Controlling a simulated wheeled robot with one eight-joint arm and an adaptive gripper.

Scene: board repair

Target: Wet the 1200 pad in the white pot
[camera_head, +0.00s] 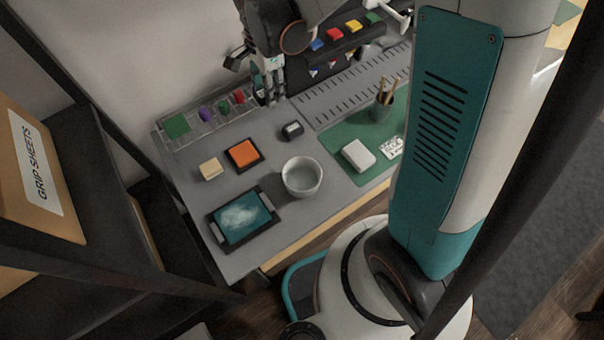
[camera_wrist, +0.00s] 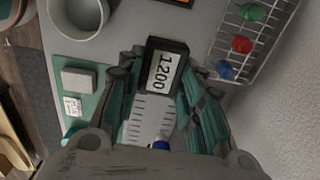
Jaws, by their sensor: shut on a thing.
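My gripper (camera_head: 268,98) is above the back of the bench, near the clear rack. In the wrist view its fingers (camera_wrist: 162,85) are shut on the 1200 pad (camera_wrist: 165,72), a dark block whose white label reads 1200. In the head view the pad is hard to make out among the dark fingers. The white pot (camera_head: 302,178) is a round open bowl standing on the grey bench, nearer the front than my gripper. It also shows at the upper left of the wrist view (camera_wrist: 78,14). The pad is apart from the pot.
A small dark block (camera_head: 292,131) lies between gripper and pot. An orange pad (camera_head: 243,153), a beige block (camera_head: 210,169) and a blue-green panel (camera_head: 240,218) lie left of the pot. A white block (camera_head: 358,155) and pen cup (camera_head: 382,108) are right. The rack (camera_wrist: 226,82) holds coloured knobs.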

